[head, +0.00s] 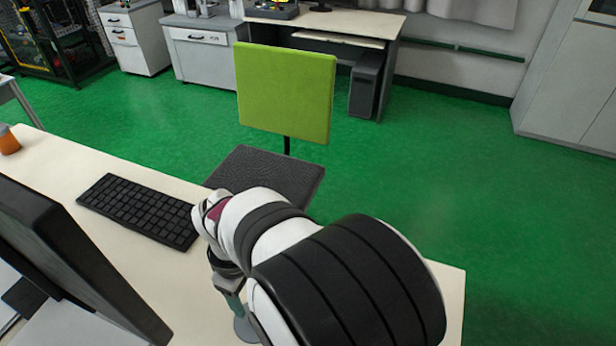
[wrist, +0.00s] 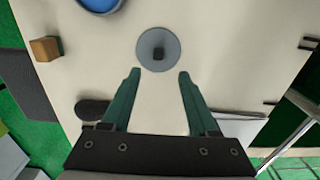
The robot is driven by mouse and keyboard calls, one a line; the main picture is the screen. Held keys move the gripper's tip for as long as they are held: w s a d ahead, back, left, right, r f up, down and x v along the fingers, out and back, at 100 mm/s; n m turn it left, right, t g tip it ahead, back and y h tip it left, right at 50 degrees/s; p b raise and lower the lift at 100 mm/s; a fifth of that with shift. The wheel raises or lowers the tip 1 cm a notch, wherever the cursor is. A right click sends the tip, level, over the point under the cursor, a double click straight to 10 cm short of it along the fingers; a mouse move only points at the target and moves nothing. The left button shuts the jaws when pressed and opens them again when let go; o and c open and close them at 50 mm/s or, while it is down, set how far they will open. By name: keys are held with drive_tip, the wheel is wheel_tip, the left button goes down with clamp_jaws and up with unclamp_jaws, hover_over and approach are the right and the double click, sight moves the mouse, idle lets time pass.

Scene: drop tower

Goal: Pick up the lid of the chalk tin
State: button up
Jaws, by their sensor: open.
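The lid, a flat grey disc (wrist: 172,60) with a small dark square knob (wrist: 158,53), lies on the pale table just beyond my fingertips in the wrist view. My gripper (wrist: 158,74) is open and empty, its two green fingers spread to either side of the knob's line. A blue round container (wrist: 100,4), possibly the tin, is cut off at the top edge. In the head view my arm hides most of the gripper (head: 233,298); a grey round edge beneath it may be the lid (head: 244,330).
In the wrist view a brown block (wrist: 46,48) is at left and a dark rounded object (wrist: 90,108) lies beside the left finger. In the head view a keyboard (head: 140,210), monitor (head: 70,255) and orange jar (head: 9,140) are on the table; a green chair (head: 286,92) stands behind.

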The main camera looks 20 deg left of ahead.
drive_tip(key=f, duration=1)
drive_tip(key=shift+w+a+f, duration=0.1)
drive_tip(key=shift+w+a, duration=0.1)
drive_tip(key=shift+a, duration=0.05)
clamp_jaws()
